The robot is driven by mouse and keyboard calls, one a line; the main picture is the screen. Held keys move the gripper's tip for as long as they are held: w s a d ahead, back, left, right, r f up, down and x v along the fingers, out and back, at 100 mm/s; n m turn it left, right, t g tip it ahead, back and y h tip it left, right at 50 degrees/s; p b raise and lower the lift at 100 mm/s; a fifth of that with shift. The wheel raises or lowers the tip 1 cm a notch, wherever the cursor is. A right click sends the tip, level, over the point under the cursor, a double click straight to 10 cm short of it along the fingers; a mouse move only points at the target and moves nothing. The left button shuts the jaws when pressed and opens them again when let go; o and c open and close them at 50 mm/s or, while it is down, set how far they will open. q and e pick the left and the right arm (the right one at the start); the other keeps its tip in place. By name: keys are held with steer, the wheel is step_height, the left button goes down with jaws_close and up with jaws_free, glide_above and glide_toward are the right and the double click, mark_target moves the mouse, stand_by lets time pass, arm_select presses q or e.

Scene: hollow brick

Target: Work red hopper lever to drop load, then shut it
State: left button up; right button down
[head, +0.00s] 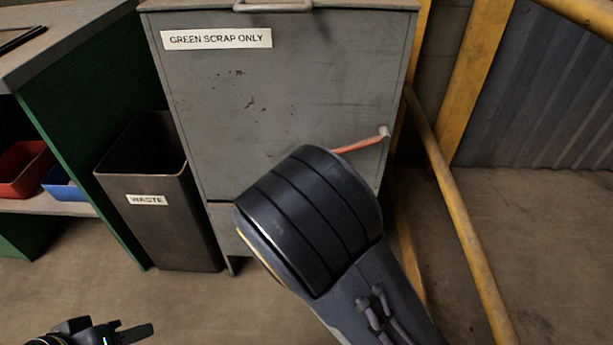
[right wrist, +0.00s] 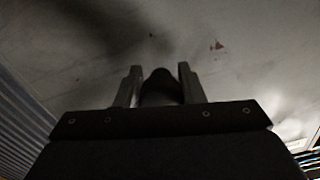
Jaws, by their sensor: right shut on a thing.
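The grey hopper (head: 290,85) stands ahead, with a label reading GREEN SCRAP ONLY (head: 216,38). Its red lever (head: 358,145) slants down and left from a pale pivot at the right of the front face, and its lower end is hidden behind my right arm. In the right wrist view, my right gripper (right wrist: 158,85) is shut on a dark, rounded grip (right wrist: 160,90), which appears to be the lever's end. The head view hides this gripper. My left gripper (head: 115,332) is low at the left, partly cut off, away from the hopper; its jaw opening is unclear.
A dark bin labelled WASTE (head: 160,220) stands left of the hopper, below its front. A green workbench (head: 85,80) with red (head: 22,170) and blue (head: 62,185) trays is at far left. Yellow rails (head: 455,200) stand close on the right. Some floor is clear in front.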

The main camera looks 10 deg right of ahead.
steer(key=r+m, duration=0.1)
steer(key=r, duration=0.2)
steer(key=a+r+m+p, duration=0.1)
steer(key=r+m, duration=0.1)
steer(key=r, duration=0.1)
steer(key=r+m+p, duration=0.1)
steer(key=r, duration=0.1)
steer(key=shift+w+a+r+m, duration=0.3)
steer(key=shift+a+r+m, duration=0.1)
steer(key=r+m, duration=0.1)
steer(key=r, duration=0.1)
steer(key=d+r+m+p, duration=0.1)
steer(key=r+m, duration=0.1)
steer(key=r, duration=0.1)
steer(key=r+m, duration=0.1)
steer(key=r, duration=0.1)
steer(key=shift+s+d+r, duration=0.15)
steer(key=shift+s+d, duration=0.1)
steer(key=shift+s+d+r+m+p, duration=0.1)
steer(key=shift+d+r+m+p, duration=0.35)
steer(key=shift+r+m, duration=0.45)
steer(key=shift+d+r, duration=0.1)
steer(key=shift+d, duration=0.05)
steer(key=c, duration=1)
jaws_free()
steer(key=shift+d, duration=0.1)
